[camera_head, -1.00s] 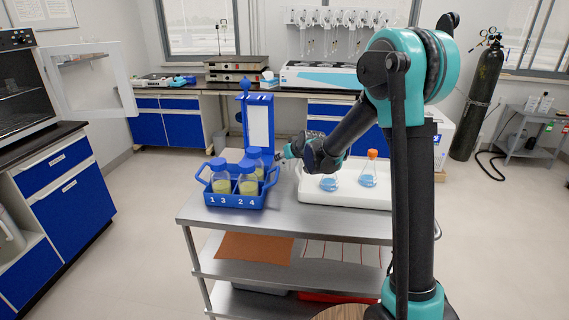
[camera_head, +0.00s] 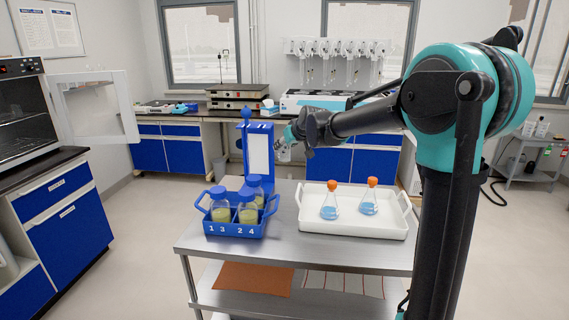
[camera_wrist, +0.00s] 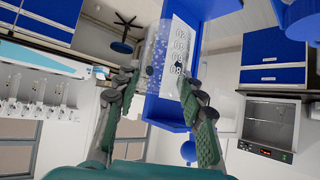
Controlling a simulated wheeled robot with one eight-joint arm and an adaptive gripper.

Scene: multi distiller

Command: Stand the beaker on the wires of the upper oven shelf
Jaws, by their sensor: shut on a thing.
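My gripper (camera_head: 290,138) is raised above the back of the steel trolley, beside the blue stand. It is shut on the clear glass beaker (camera_head: 284,153), which hangs over the trolley's back edge. In the wrist view the beaker (camera_wrist: 157,52) shows between the two dark green fingers of my gripper (camera_wrist: 158,88), with pale marks on its wall. The oven (camera_head: 22,110) stands on the counter at the far left, its pale door (camera_head: 98,105) swung open. Its shelves are too dark to make out well. The oven (camera_wrist: 268,128) also shows at the right of the wrist view.
A blue carrier (camera_head: 232,228) with several blue-capped bottles and the blue stand (camera_head: 259,150) are on the trolley (camera_head: 290,250). A white tray (camera_head: 370,225) holds two orange-stoppered flasks. Open floor (camera_head: 140,210) lies between the trolley and the left counter.

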